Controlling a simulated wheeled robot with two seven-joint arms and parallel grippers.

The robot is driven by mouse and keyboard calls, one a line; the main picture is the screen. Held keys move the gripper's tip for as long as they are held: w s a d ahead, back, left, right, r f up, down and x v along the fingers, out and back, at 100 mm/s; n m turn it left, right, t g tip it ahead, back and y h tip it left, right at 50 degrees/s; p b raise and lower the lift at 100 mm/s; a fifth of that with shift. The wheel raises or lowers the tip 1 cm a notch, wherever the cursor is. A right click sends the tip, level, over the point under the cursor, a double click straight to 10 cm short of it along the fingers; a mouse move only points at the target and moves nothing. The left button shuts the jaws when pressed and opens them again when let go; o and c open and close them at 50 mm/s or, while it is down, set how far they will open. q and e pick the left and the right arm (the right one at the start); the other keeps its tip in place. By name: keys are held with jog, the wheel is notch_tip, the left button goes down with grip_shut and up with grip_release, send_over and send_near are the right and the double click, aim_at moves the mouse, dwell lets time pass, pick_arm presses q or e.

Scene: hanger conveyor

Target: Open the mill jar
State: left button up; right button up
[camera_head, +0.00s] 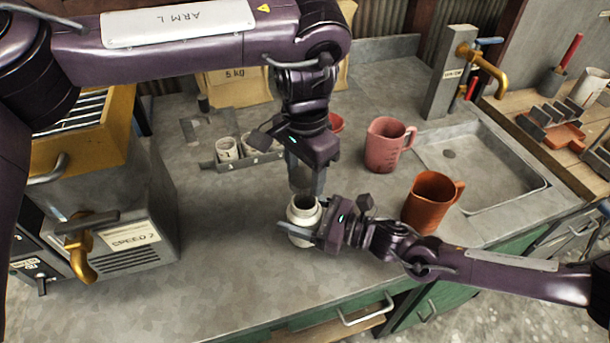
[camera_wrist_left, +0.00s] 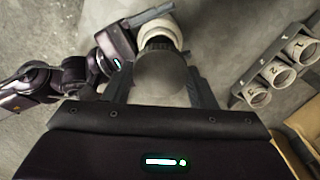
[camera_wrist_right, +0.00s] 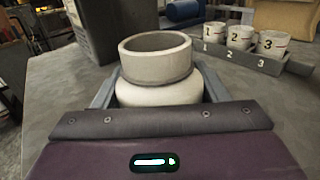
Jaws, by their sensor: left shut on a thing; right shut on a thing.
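The mill jar (camera_head: 301,211) is a squat cream-white jar with a wide neck. In the right wrist view the jar (camera_wrist_right: 158,92) stands upright with its mouth open and uncovered. My right gripper (camera_head: 303,229) is shut around its body from the side. My left gripper (camera_head: 306,187) points down above the jar. In the left wrist view it is shut on a round grey lid (camera_wrist_left: 162,75), held apart from the jar (camera_wrist_left: 158,33), whose rim shows partly behind it. I cannot tell whether the jar touches the counter.
A rack (camera_wrist_right: 240,58) of three numbered cups stands behind the jar. A pink jug (camera_head: 386,146) and an orange mug (camera_head: 431,203) stand to the right, before the sink (camera_head: 478,165). A yellow-topped mill machine (camera_head: 100,195) stands left. The counter between machine and jar is clear.

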jog(key=o, duration=2)
jog(key=shift+c, duration=0.2)
jog(key=shift+d, duration=0.1)
